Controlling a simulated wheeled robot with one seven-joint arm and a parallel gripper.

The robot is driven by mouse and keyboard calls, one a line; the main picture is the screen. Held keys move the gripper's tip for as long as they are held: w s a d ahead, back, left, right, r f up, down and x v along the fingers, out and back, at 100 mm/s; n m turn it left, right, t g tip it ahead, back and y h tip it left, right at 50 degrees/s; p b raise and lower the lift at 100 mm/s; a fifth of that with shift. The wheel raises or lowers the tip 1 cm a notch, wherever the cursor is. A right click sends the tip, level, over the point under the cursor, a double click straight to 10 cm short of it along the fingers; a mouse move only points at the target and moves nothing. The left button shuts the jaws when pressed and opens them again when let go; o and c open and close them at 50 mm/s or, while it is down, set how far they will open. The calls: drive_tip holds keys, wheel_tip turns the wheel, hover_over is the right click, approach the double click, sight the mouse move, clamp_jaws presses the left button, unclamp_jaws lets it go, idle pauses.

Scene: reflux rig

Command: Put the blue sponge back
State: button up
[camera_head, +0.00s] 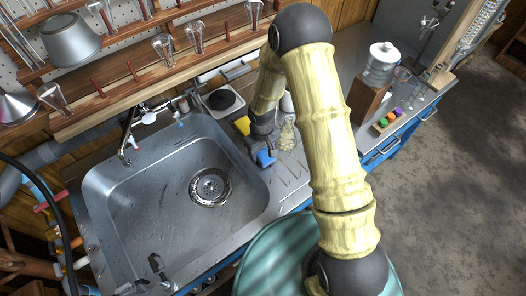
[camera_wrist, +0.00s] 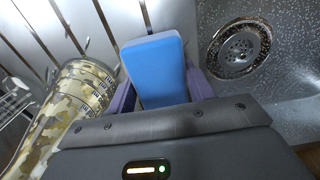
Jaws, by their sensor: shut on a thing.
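The blue sponge (camera_wrist: 156,66) is between the fingers of my gripper (camera_wrist: 160,95) in the wrist view, and the gripper is shut on it. In the head view the sponge (camera_head: 264,157) shows below my gripper (camera_head: 260,146), over the counter just right of the sink's right rim. A yellow thing (camera_head: 242,125), perhaps another sponge, lies just up and left of the gripper. Part of the gripper is hidden by my arm in the head view. Whether the sponge touches the counter cannot be told.
The steel sink (camera_head: 150,190) with its drain (camera_head: 210,187) lies left of the gripper. A hot plate (camera_head: 222,99) sits behind.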

drive_tip(key=shift+f, duration=0.25)
drive_tip(key=shift+f, duration=0.1)
